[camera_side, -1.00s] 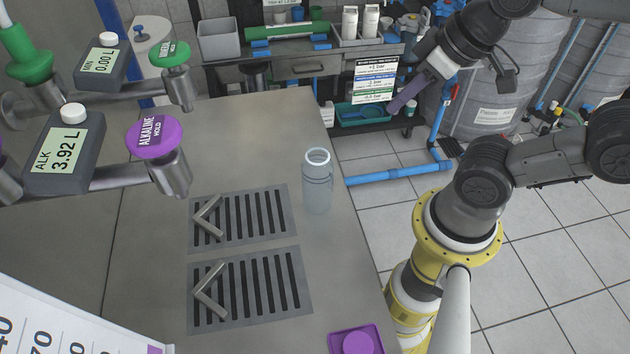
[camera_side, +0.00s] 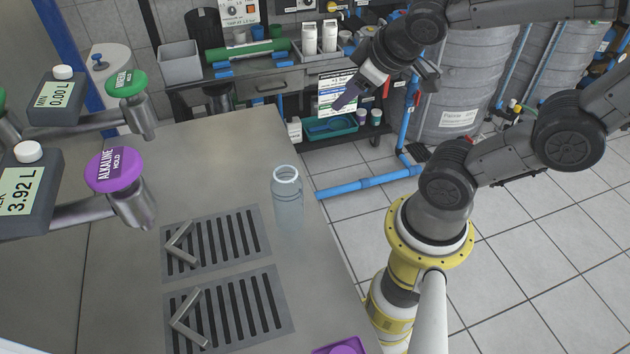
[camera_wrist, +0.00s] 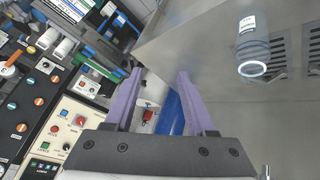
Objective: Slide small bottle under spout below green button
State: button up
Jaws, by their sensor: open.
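The small bottle (camera_side: 289,205), clear and bluish with an open mouth, stands upright on the grey counter near its right edge, right of the slotted drain grates. It also shows at the upper right of the wrist view (camera_wrist: 252,45). The green button (camera_side: 125,84), marked MINERAL, sits on a metal spout (camera_side: 141,119) at the left. The counter below that spout holds no bottle. My gripper (camera_side: 347,102) is beyond the counter's right edge, well away from the bottle. Its purple fingers are apart and empty in the wrist view (camera_wrist: 158,82).
A purple ALKALINE button (camera_side: 114,170) tops a nearer spout. Two drain grates (camera_side: 217,242) with angled metal guides (camera_side: 181,243) lie on the counter. A purple tray (camera_side: 342,346) is at the bottom edge. Counter behind the bottle is clear.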

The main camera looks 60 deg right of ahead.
jog(key=w+d+f+n+t, duration=0.1)
jog(key=w+d+f+n, duration=0.2)
jog(key=w+f+n, duration=0.3)
jog(key=s+a+f+n+g+y, duration=0.2)
jog(key=s+a+f+y, duration=0.3)
jog(key=a+f+y, duration=0.3)
jog(key=a+f, duration=0.1)
jog(key=a, duration=0.2)
jog(key=shift+s+a+n+y, duration=0.35)
jog(key=shift+a+n+y, duration=0.05)
jog(key=shift+w+a+f, duration=0.1)
jog(key=shift+f, duration=1.1)
jog(key=shift+w+a+f, duration=0.1)
jog(key=shift+w+f, duration=0.05)
jog(key=shift+f, duration=1.05)
jog(key=shift+w+a+f, duration=0.1)
jog(key=shift+f, duration=1.1)
jog(key=shift+w+a, duration=7.55)
jog(key=shift+w, duration=0.05)
jog(key=shift+s+d, duration=1.8)
